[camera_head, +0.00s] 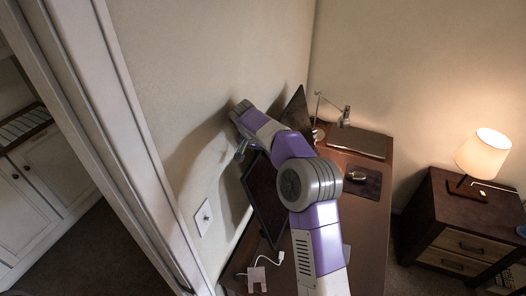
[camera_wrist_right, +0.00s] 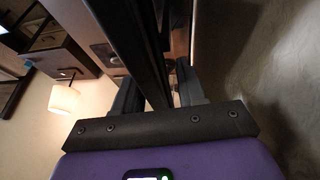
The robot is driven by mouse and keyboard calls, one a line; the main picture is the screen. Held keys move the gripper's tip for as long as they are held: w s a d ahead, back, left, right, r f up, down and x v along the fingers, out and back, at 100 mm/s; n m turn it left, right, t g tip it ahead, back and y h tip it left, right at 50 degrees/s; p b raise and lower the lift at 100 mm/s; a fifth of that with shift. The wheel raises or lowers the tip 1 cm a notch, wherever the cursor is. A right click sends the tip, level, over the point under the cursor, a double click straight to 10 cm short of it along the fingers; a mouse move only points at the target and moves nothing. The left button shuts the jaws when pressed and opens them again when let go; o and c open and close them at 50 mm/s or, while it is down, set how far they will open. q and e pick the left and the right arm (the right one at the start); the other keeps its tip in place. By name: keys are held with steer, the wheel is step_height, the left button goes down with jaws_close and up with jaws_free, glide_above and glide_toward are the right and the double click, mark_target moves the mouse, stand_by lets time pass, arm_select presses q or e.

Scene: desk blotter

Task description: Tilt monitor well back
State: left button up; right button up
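The monitor (camera_head: 264,205) is a dark, thin panel standing on the desk near the left wall. My right arm crosses in front of it and hides its middle. My right gripper (camera_head: 243,148) is at the monitor's upper edge, on the wall side. In the right wrist view, the monitor's dark edge (camera_wrist_right: 148,55) runs between the two fingers of the right gripper (camera_wrist_right: 157,92). The fingers are apart on either side of it, and a firm grip does not show. The monitor's stand is hidden. My left gripper is in neither view.
The brown desk (camera_head: 368,235) holds a desk lamp (camera_head: 345,117), a closed laptop-like slab (camera_head: 358,141) and a mouse (camera_head: 357,176) on a dark pad. The wall (camera_head: 175,120) is close behind the monitor. A nightstand (camera_head: 440,215) with a lit lamp (camera_head: 484,154) stands at right.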

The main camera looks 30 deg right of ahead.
steer(key=v, duration=0.7)
steer(key=shift+r, duration=0.25)
steer(key=shift+s+a+f, duration=0.1)
steer(key=shift+s, duration=0.05)
stand_by(0.3)
